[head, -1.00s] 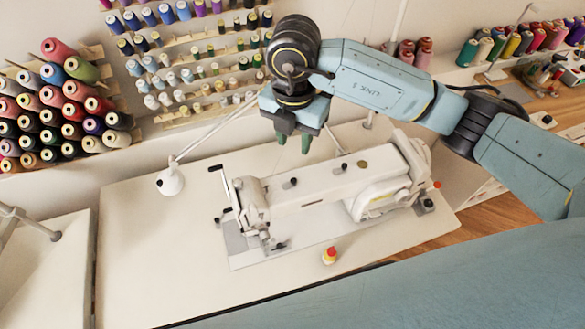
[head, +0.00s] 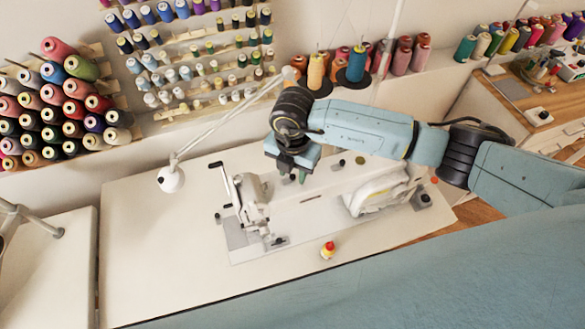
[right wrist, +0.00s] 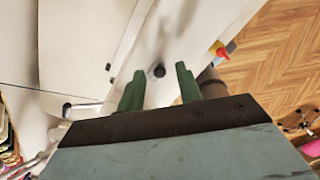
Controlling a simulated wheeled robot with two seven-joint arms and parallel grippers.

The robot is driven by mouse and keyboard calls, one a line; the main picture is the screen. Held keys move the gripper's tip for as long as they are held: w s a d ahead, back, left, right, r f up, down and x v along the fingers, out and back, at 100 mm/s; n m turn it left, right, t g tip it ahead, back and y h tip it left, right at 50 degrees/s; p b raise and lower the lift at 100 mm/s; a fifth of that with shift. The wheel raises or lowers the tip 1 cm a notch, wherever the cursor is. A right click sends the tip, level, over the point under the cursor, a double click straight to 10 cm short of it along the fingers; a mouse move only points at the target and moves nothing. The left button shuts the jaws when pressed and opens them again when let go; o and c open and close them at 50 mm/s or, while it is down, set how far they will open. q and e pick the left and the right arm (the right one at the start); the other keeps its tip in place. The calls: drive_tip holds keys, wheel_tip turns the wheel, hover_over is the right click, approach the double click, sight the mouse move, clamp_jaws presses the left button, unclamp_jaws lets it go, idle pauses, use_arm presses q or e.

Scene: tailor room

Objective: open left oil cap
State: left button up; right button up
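The white sewing machine (head: 315,195) lies on the pale table in the head view. My right gripper (head: 293,178) points down over the left half of its arm, with green fingers. In the right wrist view my right gripper (right wrist: 158,82) is open and empty. A small round black cap (right wrist: 159,71) shows between and beyond its fingers, not gripped. A dark cap (head: 341,163) on the machine shows right of the gripper in the head view. The left cap's place is hidden behind the gripper there. My left gripper is in neither view.
A white lamp (head: 170,178) stands at the table's back left. Thread spools (head: 357,64) stand behind my right arm. The table's left part (head: 150,250) is clear.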

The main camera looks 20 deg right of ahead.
drive_tip(key=shift+c, duration=0.4)
clamp_jaws()
